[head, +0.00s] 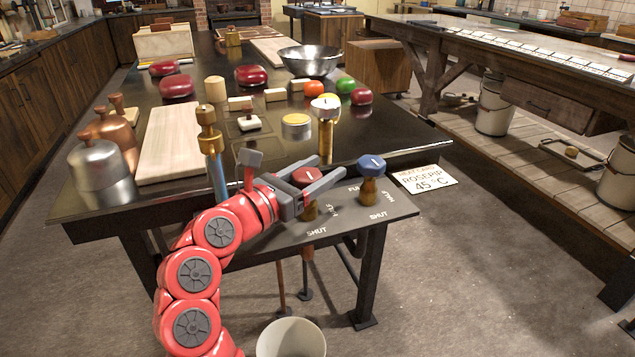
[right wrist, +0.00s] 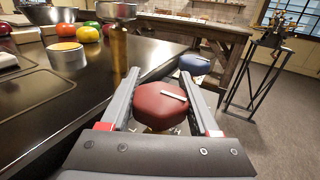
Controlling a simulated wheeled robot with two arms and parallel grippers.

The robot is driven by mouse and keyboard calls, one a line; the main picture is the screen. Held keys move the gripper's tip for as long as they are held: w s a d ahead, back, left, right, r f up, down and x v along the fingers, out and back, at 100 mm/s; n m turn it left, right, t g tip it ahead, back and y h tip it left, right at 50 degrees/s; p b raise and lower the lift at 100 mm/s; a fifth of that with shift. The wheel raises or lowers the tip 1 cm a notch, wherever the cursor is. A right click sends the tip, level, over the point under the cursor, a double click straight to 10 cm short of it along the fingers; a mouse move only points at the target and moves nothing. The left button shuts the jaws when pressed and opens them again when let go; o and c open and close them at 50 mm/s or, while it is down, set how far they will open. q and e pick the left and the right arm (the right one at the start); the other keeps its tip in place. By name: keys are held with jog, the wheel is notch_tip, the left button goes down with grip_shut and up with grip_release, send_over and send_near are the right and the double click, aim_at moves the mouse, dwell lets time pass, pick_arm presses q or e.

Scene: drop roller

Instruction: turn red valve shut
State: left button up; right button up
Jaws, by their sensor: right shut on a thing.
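The red valve (head: 305,176) has a red many-sided knob on a brass stem at the front edge of the dark table. It also shows in the right wrist view (right wrist: 160,106), with a pale pointer bar on top. My right gripper (head: 332,166) is shut on the red knob, with one grey finger along each side. In the right wrist view the fingers (right wrist: 161,74) reach past the knob. Lettering reads "SHUT" on the panel below it; the dial marks near the knob are partly hidden by the gripper. My left gripper is not in view.
A blue valve (head: 371,165) stands just right of the red one. A tall brass post (head: 325,130) rises behind it, and a brass-topped blue pipe (head: 212,150) stands left. A white bucket (head: 291,340) is on the floor below.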

jog(key=shift+r+m+g+h, duration=0.1)
jog(key=shift+m+g+h, duration=0.4)
jog(key=shift+g, duration=0.1)
jog(key=shift+s+d, duration=0.1)
jog(key=o, duration=1.4)
jog(key=shift+c, duration=0.2)
